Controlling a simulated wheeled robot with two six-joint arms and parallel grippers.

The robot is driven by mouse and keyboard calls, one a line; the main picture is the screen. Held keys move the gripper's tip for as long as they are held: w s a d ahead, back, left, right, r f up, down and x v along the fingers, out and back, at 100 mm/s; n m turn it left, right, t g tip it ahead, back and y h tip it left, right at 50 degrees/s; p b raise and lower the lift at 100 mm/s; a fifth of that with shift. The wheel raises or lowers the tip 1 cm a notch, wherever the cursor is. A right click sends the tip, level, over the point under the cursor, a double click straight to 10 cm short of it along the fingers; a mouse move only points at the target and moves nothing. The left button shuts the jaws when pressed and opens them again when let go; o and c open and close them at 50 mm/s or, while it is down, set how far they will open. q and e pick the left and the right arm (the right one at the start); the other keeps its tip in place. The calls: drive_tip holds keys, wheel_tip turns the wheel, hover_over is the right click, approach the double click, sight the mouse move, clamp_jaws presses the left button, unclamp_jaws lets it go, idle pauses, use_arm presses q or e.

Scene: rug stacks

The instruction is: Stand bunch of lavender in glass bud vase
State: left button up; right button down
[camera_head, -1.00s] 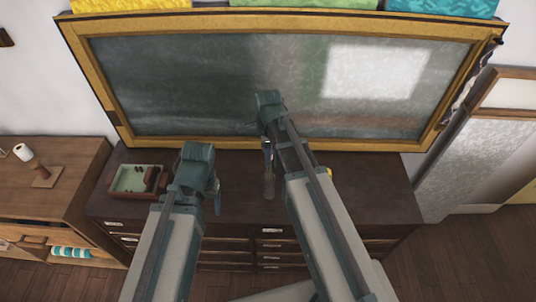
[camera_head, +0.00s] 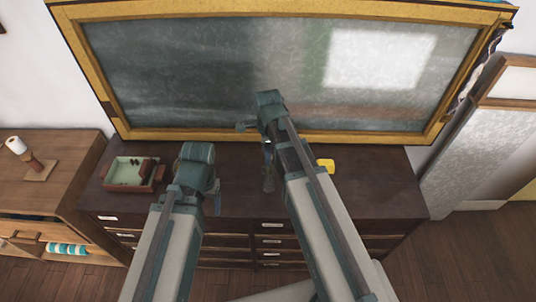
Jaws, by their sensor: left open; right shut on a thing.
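My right gripper (camera_head: 268,158) hangs over the dark cabinet top, in front of the chalkboard. It is shut on a slim, dark bluish thing that seems to be the lavender; my wrist and the small size hide its detail. A narrow, glassy shape (camera_head: 268,182) shows just below, probably the glass bud vase. I cannot tell whether the two touch or whether the stems are inside it. My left gripper (camera_head: 215,198) is open over the cabinet's left part, apart from the vase shape and mostly hidden by its own wrist.
A red-rimmed tray (camera_head: 112,186) with a pale green inside stands at the left of the cabinet top (camera_head: 375,190). A small yellow thing (camera_head: 325,166) lies right of my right arm. The framed chalkboard (camera_head: 200,85) closes off the back. The cabinet's right part is clear.

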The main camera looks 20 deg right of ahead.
drive_tip(key=shift+c, duration=1.9)
unclamp_jaws()
drive_tip(key=shift+r, duration=0.1)
wheel_tip(320, 180, up, 14)
drive_tip(key=p, duration=1.3)
drive_tip(key=shift+f+p, duration=0.2)
drive_tip(key=shift+p, duration=0.2)
drive_tip(key=shift+s+a+f+n+b, duration=0.3)
drive_tip(key=shift+s+n, duration=0.05)
drive_tip(key=shift+n, duration=0.15)
drive_tip(key=s+a+f+n+b, duration=0.4)
drive_tip(key=s+n, duration=0.3)
drive_tip(key=n, duration=0.5)
drive_tip(key=s+a+f+n+h+b, duration=0.1)
drive_tip(key=s+a+f+n+b, duration=0.4)
drive_tip(key=n, duration=0.7)
drive_tip(key=shift+s+a, duration=0.3)
drive_tip(key=shift+s, duration=0.55)
drive_tip(key=shift+f, duration=0.1)
